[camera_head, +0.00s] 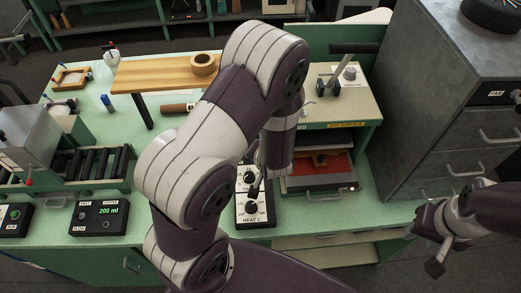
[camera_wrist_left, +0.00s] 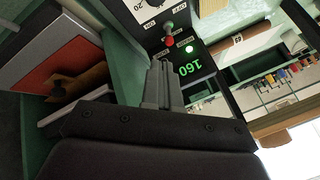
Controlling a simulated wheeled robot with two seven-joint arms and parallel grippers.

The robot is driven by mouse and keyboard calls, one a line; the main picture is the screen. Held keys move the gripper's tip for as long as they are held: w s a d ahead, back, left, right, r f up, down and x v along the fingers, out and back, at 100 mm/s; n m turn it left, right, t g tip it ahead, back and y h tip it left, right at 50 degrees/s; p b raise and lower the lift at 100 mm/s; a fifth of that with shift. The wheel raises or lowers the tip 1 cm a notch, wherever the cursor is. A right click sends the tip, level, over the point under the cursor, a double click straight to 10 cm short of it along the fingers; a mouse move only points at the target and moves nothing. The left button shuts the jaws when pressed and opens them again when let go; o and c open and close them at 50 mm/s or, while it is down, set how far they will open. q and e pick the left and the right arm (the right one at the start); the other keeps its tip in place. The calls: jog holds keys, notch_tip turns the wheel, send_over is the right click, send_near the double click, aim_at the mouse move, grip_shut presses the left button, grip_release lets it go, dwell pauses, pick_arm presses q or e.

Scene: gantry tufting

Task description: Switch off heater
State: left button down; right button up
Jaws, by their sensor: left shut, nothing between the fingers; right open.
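The heater control box (camera_head: 255,213), labelled HEAT C, stands on the green bench with dials on its face. In the left wrist view the control box (camera_wrist_left: 215,88) shows a green 160 readout (camera_wrist_left: 197,69), a lit green lamp (camera_wrist_left: 189,48), a red button (camera_wrist_left: 169,41), a green button (camera_wrist_left: 168,27) and part of a dial (camera_wrist_left: 140,8). My left gripper (camera_wrist_left: 160,66) is shut and empty, its tips close to the red button; contact cannot be told. In the head view it is largely hidden by my arm. My right gripper (camera_head: 424,247) is open and empty at the lower right.
A press marked HOT SURFACE (camera_head: 346,125) with a red pad (camera_head: 328,168) is right of the box. A grey drawer cabinet (camera_head: 430,110) stands further right.

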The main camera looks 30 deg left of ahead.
pick_arm(q)
jog(key=x, duration=1)
jog(key=shift+w+a, duration=0.1)
jog(key=shift+w, duration=0.15)
jog(key=shift+f, duration=0.15)
pick_arm(e)
jog(key=shift+w+a+r, duration=0.15)
jog(key=shift+w+r, duration=0.05)
jog(key=shift+w, duration=0.15)
